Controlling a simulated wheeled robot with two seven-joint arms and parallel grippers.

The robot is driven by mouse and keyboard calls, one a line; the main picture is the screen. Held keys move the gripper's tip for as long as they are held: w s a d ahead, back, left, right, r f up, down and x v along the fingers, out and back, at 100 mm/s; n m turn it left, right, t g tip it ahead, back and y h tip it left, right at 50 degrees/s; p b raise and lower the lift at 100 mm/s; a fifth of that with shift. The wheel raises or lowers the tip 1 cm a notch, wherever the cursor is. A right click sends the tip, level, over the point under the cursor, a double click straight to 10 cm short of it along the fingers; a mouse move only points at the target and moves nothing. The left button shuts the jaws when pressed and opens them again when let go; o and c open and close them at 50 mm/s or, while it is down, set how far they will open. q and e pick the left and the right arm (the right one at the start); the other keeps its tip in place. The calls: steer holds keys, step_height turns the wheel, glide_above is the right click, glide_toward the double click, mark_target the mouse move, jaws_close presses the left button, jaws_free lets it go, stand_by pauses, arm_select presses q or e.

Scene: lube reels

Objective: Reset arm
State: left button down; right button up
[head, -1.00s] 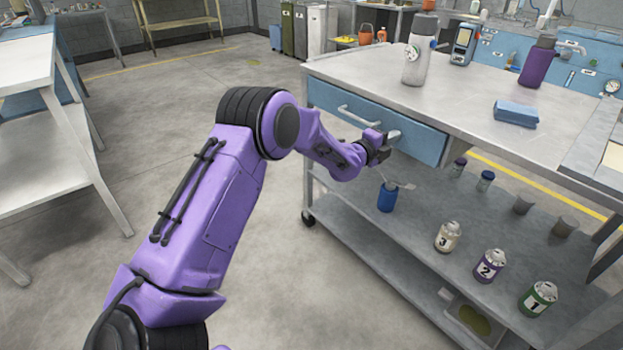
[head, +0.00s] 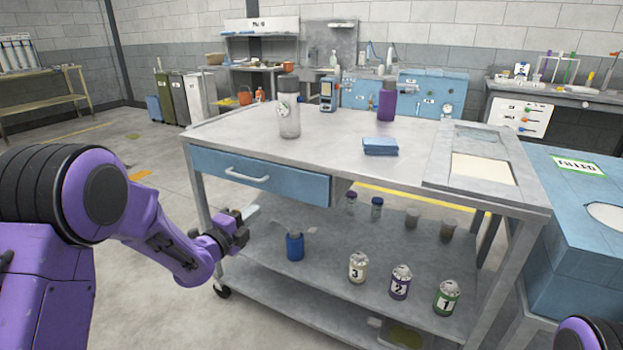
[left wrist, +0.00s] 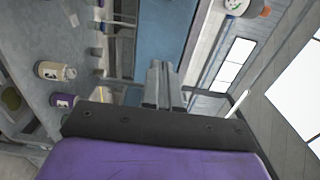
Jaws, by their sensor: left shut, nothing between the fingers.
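My left gripper (head: 247,214) is shut and empty, in front of the workbench's left end and below the blue drawer (head: 258,178). It is apart from the drawer handle (head: 246,175). In the left wrist view its two fingers (left wrist: 161,84) are together with nothing between them. My left arm (head: 160,235) reaches in from the left. A small purple piece of my right arm (head: 590,336) shows at the lower right corner; the right gripper is out of view.
On the bench top (head: 330,150) stand a grey bottle (head: 288,115), a purple bottle (head: 386,103) and a blue folded cloth (head: 380,146). The shelf below holds a blue container (head: 295,247) and numbered cans (head: 358,268). A blue unit (head: 590,250) stands at right. Floor left is open.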

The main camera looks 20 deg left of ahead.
arm_select(q)
steer(key=s+f+n+g+y, duration=0.3)
steer(key=s+f+n+g, duration=0.2)
steer(key=s+f+n, duration=0.8)
steer(key=s+f+n+g+y, duration=0.4)
steer(key=s+f+n, duration=0.6)
steer(key=f+n, duration=0.4)
steer(key=s+d+f+g, duration=0.1)
steer(key=s+f+g, duration=0.25)
steer(key=s, duration=0.55)
steer(key=s+d+f+g, duration=0.2)
steer(key=s+f, duration=0.3)
steer(key=s, duration=0.4)
step_height(320, 180, up, 13)
steer(key=p, duration=1.3)
steer(key=shift+s+a, duration=0.3)
